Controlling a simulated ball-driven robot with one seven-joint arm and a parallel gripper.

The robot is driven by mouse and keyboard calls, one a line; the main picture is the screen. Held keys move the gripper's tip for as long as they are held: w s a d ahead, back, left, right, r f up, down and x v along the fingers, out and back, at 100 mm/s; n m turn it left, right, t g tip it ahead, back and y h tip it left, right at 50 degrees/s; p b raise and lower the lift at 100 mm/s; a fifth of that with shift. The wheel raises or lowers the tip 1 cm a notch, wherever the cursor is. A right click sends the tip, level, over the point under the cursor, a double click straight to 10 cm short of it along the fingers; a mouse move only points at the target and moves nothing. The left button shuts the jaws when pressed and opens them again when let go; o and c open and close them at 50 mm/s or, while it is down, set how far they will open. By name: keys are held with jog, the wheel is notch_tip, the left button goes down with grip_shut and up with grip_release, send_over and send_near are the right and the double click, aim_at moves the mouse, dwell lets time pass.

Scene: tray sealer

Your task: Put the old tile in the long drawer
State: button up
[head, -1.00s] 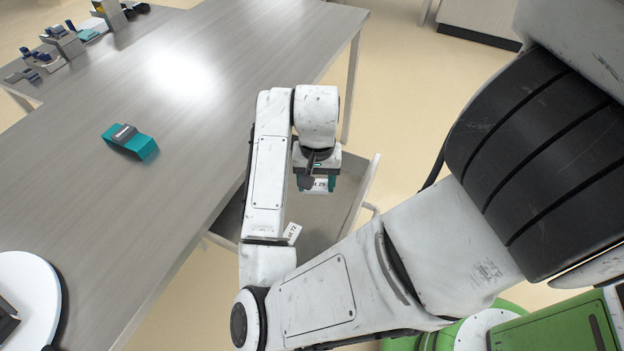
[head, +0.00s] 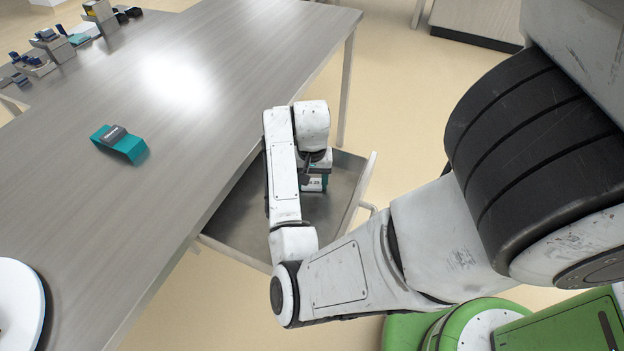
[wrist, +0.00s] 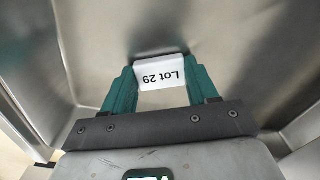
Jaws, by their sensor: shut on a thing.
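A white tile marked "Lot 29" (wrist: 162,72) is held between the teal fingers of my gripper (wrist: 160,90) in the wrist view. In the head view the tile (head: 316,184) shows just below my gripper (head: 313,178). The long drawer (head: 238,208) is pulled out from under the table, with a grey metal interior. My gripper is down inside the drawer's outline, and the wrist view shows the drawer floor (wrist: 250,45) and walls around the tile. I cannot tell whether the tile touches the floor. My arm hides part of the drawer.
The grey table (head: 140,200) lies left of the drawer. A teal block with a grey piece (head: 120,143) sits on it. Several small items (head: 45,40) stand at the far left. A white round thing (head: 18,305) is at the near left. Drawer floor beside my arm looks clear.

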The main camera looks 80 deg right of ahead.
aim_at(312, 183)
jog(key=shift+f, duration=0.2)
jog(key=o, duration=1)
notch_tip(312, 183, up, 12)
jog(key=p, duration=0.4)
jog(key=shift+r, duration=0.25)
